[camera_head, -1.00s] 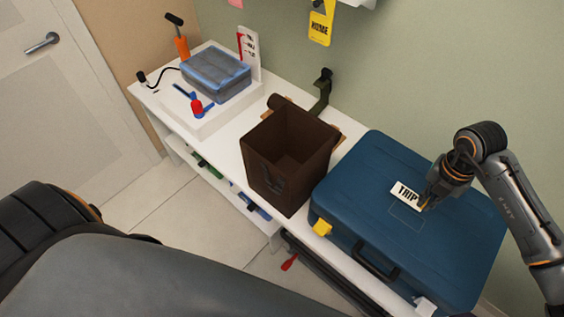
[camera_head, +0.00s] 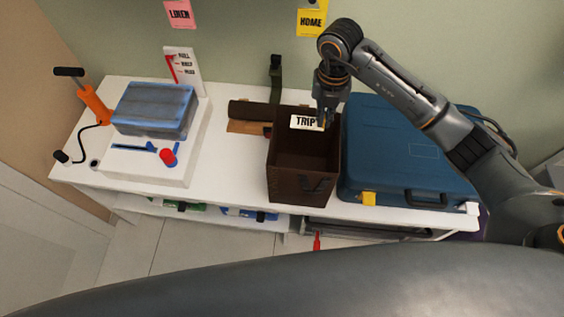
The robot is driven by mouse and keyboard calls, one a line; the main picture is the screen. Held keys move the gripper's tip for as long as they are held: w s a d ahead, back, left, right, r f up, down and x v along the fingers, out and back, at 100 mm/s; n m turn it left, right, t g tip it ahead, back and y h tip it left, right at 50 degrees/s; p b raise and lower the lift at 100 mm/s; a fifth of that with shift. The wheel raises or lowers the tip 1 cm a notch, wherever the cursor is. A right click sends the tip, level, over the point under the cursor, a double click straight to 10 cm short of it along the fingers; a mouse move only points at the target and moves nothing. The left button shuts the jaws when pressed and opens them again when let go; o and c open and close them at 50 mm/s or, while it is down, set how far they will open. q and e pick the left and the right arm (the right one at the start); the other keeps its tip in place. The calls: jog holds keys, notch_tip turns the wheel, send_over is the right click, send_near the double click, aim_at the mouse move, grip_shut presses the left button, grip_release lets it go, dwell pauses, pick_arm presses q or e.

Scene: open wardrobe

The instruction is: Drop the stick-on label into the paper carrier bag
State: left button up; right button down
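The stick-on label (camera_head: 303,122), white with the black word TRIP, is over the open top of the brown paper carrier bag (camera_head: 288,186). The bag stands upright on the white bench, just left of the blue suitcase. My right gripper (camera_head: 322,120) points down over the bag's opening and is shut on the label's right end. The label hides part of the bag's back rim and inner wall. How far above the rim it hangs is hard to tell. My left gripper is not in view.
The blue suitcase (camera_head: 403,150) lies right of the bag. A brown roll (camera_head: 250,111) and a dark green upright strap (camera_head: 275,78) are behind and left of it. A blue-lidded container (camera_head: 154,110) and an orange-handled tool (camera_head: 96,102) are farther left. Bare bench (camera_head: 225,165) lies between.

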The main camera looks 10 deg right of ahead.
jog(key=shift+f, duration=0.3)
jog(key=f+b, duration=0.1)
jog(key=f, duration=0.1)
jog(key=f+b, duration=0.2)
jog(key=f, duration=0.1)
jog(key=shift+w+d+f+b, duration=0.3)
jog(key=shift+w+d+b, duration=0.05)
jog(key=shift+s+r, duration=0.1)
jog(key=shift+s, duration=0.1)
jog(key=c, duration=2)
grip_release()
jog(key=shift+s+d, duration=0.1)
jog(key=shift+s, duration=0.05)
jog(key=o, duration=0.6)
jog(key=shift+c, duration=0.2)
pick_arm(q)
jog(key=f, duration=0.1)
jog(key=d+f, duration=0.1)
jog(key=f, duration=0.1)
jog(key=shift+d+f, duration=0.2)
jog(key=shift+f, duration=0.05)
pick_arm(e)
notch_tip(320, 180, up, 12)
jog(key=shift+w, duration=0.25)
